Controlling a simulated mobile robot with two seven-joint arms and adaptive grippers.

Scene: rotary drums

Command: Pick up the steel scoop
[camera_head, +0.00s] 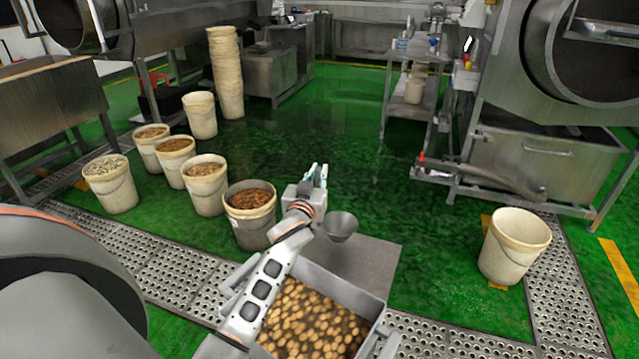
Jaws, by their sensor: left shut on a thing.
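My left gripper (318,175) is just up and left of the bowl, at the end of my white arm from the bottom. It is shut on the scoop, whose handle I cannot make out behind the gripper. My right gripper is not in view.
A steel bin (378,300) of brown nut-like pieces lies below. Several filled buckets, one nearest (250,230), stand left of my gripper. An empty bucket (514,250) stands right. Steel drums flank the scene.

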